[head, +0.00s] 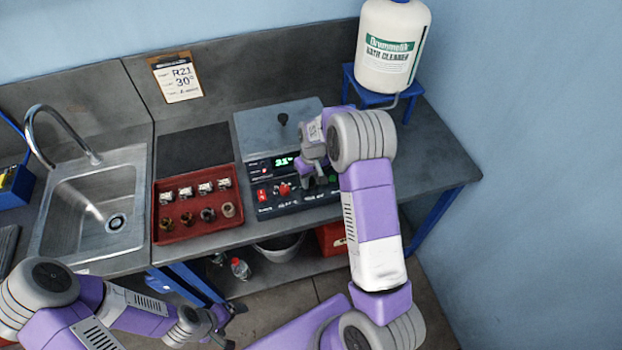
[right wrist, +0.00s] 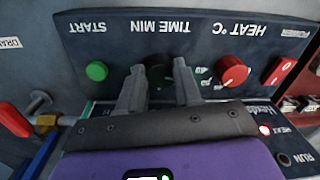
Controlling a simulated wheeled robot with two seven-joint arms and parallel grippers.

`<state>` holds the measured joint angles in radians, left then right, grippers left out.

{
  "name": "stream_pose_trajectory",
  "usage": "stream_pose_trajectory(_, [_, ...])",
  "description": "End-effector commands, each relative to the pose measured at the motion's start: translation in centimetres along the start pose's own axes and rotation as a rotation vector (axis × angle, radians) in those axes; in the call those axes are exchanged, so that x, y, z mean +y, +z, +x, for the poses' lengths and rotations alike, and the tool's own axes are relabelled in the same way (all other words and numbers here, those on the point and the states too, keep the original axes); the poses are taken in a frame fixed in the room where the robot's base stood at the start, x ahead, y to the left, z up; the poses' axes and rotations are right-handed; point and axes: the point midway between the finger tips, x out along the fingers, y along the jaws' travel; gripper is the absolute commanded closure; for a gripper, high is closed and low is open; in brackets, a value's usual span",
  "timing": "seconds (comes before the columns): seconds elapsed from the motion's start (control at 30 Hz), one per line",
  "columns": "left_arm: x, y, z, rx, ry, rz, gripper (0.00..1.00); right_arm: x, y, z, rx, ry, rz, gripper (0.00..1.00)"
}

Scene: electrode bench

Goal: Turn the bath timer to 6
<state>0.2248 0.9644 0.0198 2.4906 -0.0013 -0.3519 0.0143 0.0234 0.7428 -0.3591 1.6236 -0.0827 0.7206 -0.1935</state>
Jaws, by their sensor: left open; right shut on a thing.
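The bath (head: 275,125) with its grey lid stands on the bench, its control panel (head: 290,207) at the front. In the right wrist view the panel (right wrist: 120,25) appears upside down. The dark timer knob (right wrist: 160,70) is under the "TIME MIN" label, between the fingers of my right gripper (right wrist: 159,80), which is shut on it. The knob's pointer and scale are mostly hidden, so I cannot read its setting. In the head view my right gripper (head: 320,180) hides that part of the panel. My left gripper (head: 232,325) is open and empty, low in front of the bench.
The red heat knob (right wrist: 233,70), green start button (right wrist: 97,71) and red power switch (right wrist: 282,72) flank the timer. A red tray (head: 165,228) with several small parts lies left of the bath. A sink (head: 70,215) is further left, a cleaner jug (head: 385,70) behind right.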

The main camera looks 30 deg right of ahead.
Motion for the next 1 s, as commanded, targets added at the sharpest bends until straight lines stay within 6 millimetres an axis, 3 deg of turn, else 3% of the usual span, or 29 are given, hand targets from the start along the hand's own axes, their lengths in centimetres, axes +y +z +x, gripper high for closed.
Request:
stream_pose_trajectory(0.37, [-0.11, -0.01, 0.30, 0.000, 0.000, 0.000, 0.09, -0.03, 0.01, -0.07, 0.010, 0.000, 0.216, 0.97])
stream_pose_trajectory(1.0, [0.02, 0.01, -0.07, 0.000, 0.000, 0.000, 0.09, -0.18, 0.05, -0.14, 0.035, 0.001, 0.821, 0.97])
